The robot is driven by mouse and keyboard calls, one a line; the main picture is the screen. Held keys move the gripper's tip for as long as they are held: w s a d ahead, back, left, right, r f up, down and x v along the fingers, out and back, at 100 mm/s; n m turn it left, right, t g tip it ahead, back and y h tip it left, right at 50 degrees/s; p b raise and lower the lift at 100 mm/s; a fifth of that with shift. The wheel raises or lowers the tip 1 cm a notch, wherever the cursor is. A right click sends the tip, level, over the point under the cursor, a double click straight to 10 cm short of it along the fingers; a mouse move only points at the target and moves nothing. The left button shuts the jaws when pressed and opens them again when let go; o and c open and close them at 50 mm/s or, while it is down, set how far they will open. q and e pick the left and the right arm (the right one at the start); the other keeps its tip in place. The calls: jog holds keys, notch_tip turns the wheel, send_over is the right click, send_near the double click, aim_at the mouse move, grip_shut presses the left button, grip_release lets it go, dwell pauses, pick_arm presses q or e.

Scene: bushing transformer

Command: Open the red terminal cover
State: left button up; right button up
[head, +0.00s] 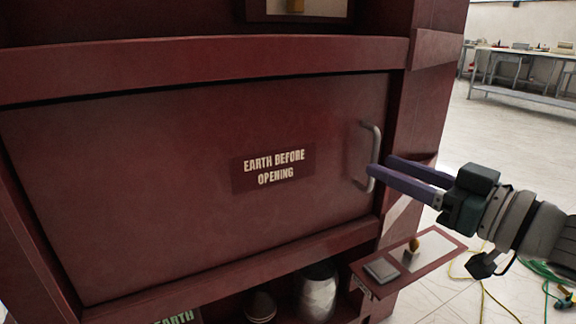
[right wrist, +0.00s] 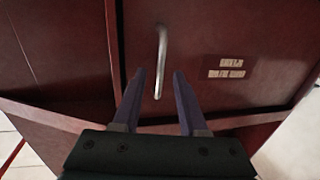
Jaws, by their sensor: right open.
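The red terminal cover (head: 150,190) is a wide flat door, closed in its frame, with a label reading "EARTH BEFORE OPENING" (head: 274,168). A grey metal bar handle (head: 375,150) stands upright near its right edge. My right gripper (head: 378,169) is open, with its purple fingertips close to the lower part of the handle. In the right wrist view the handle (right wrist: 161,60) appears between and beyond the two fingertips (right wrist: 158,75). I cannot tell whether they touch it. The cover's label (right wrist: 227,68) also shows there. My left gripper is not in view.
A small red shelf (head: 440,251) sticks out at lower right below my right gripper, holding a grey block and a yellow-topped item. Pale rounded parts (head: 318,292) stand under the cover. Yellow and green cables (head: 545,270) lie on the floor at right. A workbench (head: 525,55) stands far back.

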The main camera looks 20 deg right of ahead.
jog(key=shift+x, duration=1.05)
grip_shut()
dwell(0.7)
